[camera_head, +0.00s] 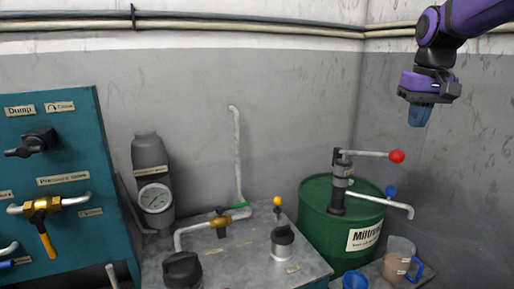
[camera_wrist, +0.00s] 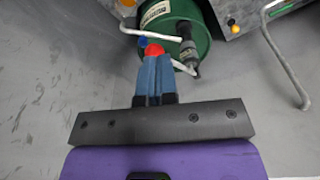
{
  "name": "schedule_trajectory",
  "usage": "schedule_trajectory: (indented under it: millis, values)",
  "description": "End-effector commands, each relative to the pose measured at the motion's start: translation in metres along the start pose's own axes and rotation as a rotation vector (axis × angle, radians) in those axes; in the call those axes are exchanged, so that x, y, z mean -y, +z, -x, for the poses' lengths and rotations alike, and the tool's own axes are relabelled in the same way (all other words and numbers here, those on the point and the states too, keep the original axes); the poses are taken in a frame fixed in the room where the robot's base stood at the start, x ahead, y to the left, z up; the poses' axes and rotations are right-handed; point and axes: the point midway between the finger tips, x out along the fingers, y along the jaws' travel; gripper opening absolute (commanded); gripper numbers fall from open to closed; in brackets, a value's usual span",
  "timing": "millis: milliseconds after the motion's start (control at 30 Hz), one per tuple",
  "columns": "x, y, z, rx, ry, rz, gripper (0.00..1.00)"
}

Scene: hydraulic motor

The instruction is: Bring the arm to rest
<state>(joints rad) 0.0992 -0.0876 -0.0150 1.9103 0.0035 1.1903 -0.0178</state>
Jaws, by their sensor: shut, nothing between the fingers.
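My gripper (camera_head: 419,115) hangs from my purple arm at the upper right in the head view, high above the green drum and apart from everything there. Its blue fingers point down and are together, with nothing between them. In the wrist view my gripper (camera_wrist: 154,62) shows with both blue fingers side by side, shut. The red knob (camera_wrist: 154,50) of the pump lever appears just beyond the fingertips in that view. In the head view the red knob (camera_head: 397,156) sits clearly below my gripper.
The green drum (camera_head: 315,217) with its hand pump stands at the lower right. A metal bench (camera_head: 240,262) with pipes and a teal panel (camera_head: 75,150) stand left. Air around my gripper is free; walls lie behind.

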Motion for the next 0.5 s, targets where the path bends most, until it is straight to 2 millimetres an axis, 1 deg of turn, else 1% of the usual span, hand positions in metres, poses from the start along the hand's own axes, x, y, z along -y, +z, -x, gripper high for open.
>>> schedule_trajectory:
  millis: [33, 267, 500]
  values:
    - [0.004, 0.018, 0.005, -0.023, -0.001, 0.007, 0.0]
    - [0.016, 0.09, 0.011, -0.118, -0.007, 0.034, 0.0]
    - [0.024, 0.163, 0.001, -0.216, -0.016, 0.062, 0.0]
